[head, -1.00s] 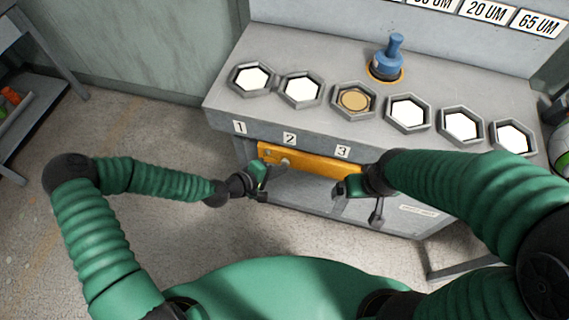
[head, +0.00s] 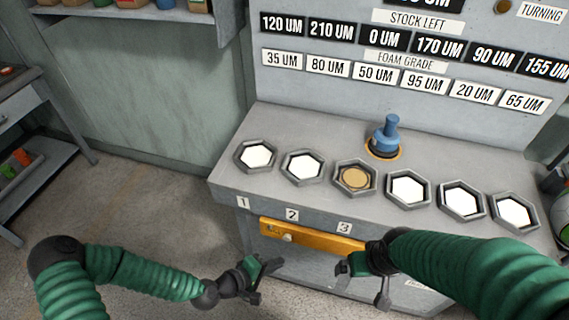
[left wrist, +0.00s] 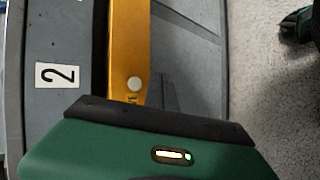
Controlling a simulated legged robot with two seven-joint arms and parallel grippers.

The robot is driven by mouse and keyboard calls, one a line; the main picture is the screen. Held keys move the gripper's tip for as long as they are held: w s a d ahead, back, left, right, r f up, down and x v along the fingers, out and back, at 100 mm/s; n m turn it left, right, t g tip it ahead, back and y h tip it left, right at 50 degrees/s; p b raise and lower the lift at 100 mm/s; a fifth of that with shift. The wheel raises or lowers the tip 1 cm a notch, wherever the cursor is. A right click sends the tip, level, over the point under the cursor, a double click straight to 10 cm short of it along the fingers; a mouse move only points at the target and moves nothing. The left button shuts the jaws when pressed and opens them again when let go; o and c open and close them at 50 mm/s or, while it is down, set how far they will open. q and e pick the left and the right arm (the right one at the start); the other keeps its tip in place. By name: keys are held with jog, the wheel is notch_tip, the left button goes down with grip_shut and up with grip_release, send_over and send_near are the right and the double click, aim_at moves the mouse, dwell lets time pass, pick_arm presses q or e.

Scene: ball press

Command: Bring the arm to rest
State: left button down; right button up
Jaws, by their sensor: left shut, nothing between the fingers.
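My left gripper (head: 256,276) is shut and empty. It hangs in front of the grey workbench (head: 228,180), below the yellow bar (head: 310,238), and looks apart from it. In the left wrist view, the green and black gripper body fills the bottom, with the yellow bar (left wrist: 128,45) and the label 2 (left wrist: 57,75) beyond it. My right gripper (head: 362,284) is in front of the bench, below label 3; its fingers are too small and dark to tell open from shut.
On the bench top stand a blue-handled tool (head: 386,137) and a row of hexagonal trays; the third tray (head: 355,179) holds a tan disc, the others look white. A sign panel (head: 420,50) rises behind. A shelf (head: 25,160) stands at left. The floor between is clear.

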pick_arm(q)
jog(key=s+a+r+m+g+y+p, duration=0.2)
jog(key=s+a+r+m+y+p, duration=0.15)
jog(key=a, duration=0.25)
jog(key=s+a+r+m+g+y+p, duration=0.2)
jog(key=a+m+g+y, duration=0.15)
jog(key=a, duration=0.35)
jog(key=s+a+r+m+y+p, duration=0.1)
jog(key=a+r+p, duration=0.1)
jog(key=r, duration=0.7)
jog(key=s+a+r+m+y+p, duration=0.1)
jog(key=a+r, duration=0.2)
jog(key=r, duration=0.6)
jog(key=shift+s+a+r+t+p, duration=0.2)
jog(key=shift+s+t+p, duration=0.05)
jog(key=shift+t+p, duration=0.2)
jog(key=shift+s+d, duration=0.1)
jog(key=shift+d, duration=0.05)
